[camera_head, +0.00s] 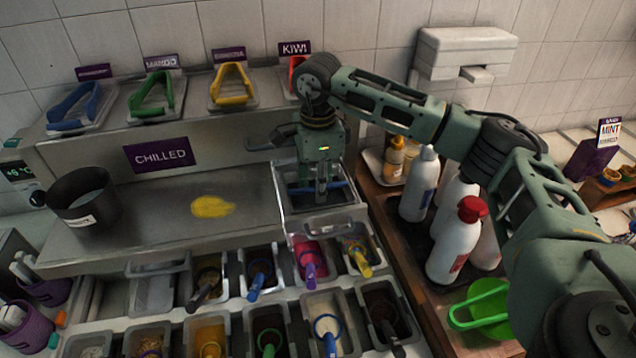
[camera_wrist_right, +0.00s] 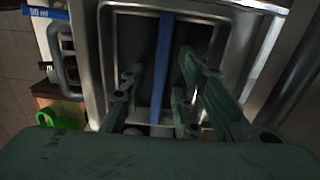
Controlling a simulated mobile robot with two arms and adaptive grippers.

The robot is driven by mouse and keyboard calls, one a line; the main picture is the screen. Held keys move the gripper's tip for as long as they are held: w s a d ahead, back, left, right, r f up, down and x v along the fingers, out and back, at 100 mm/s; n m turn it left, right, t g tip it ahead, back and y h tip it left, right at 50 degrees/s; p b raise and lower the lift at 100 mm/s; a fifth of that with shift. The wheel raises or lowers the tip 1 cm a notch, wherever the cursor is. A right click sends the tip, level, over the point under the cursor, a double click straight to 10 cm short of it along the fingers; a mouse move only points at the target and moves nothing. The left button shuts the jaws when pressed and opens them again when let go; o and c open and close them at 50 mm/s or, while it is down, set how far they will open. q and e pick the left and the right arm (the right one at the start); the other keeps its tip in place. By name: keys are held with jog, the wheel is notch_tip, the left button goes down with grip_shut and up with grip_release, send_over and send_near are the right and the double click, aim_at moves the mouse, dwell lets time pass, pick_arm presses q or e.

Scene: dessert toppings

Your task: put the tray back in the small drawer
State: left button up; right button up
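A steel tray (camera_wrist_right: 112,20) with a blue bar (camera_wrist_right: 162,50) across it shows in the wrist view. In the head view, a pulled-out small steel drawer (camera_head: 318,224) is at the right end of the chilled cabinet, and the blue bar (camera_head: 342,184) lies within its rim. My right gripper (camera_head: 322,188) reaches straight down into it. In the wrist view its open fingers (camera_wrist_right: 160,75) are on either side of the bar, with gaps visible. The tray's seating in the drawer is partly hidden by my gripper. My left gripper is not in view.
A black pot (camera_head: 85,203) and a yellow spill (camera_head: 212,206) are on the cabinet top. Several topping bins with scoops sit in front. White bottles (camera_head: 456,240) and a green scoop (camera_head: 485,305) stand right, close under my right arm. A kiwi sign (camera_head: 294,48) is behind.

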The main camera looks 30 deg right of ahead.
jog(key=shift+r, duration=0.3)
notch_tip(320, 180, up, 12)
jog(key=b, duration=0.3)
jog(key=shift+f, duration=0.15)
dwell(1.0)
